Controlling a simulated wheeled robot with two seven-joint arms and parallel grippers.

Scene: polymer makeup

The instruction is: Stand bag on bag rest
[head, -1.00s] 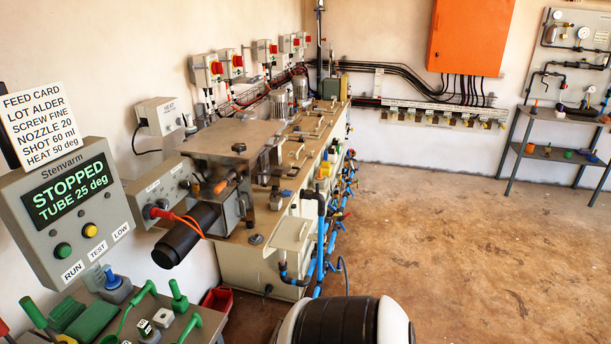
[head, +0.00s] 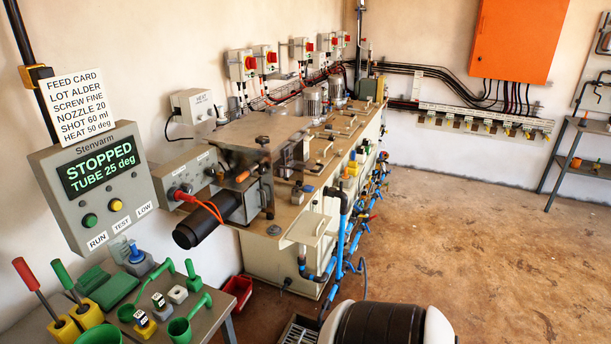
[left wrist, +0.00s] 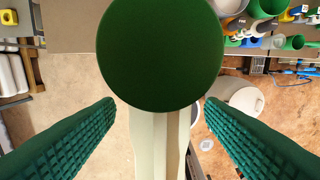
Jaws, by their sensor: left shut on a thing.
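My left gripper (left wrist: 160,125) shows in the left wrist view as two green ribbed fingers. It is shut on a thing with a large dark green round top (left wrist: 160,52). Pale strips (left wrist: 150,145) run down below this top; I cannot tell whether they belong to the same thing or whether it is the bag. The round top hides much of what lies beyond it. I cannot pick out the bag or the bag rest with certainty in the head view. Neither gripper shows in the head view.
In the head view a grey bench (head: 218,308) at lower left carries green scoops, funnels and yellow holders. A control box (head: 105,185) reads STOPPED. A long machine bench (head: 285,255) runs along the wall, with a red bin (head: 238,290) beside it. The floor (head: 490,260) at right is clear.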

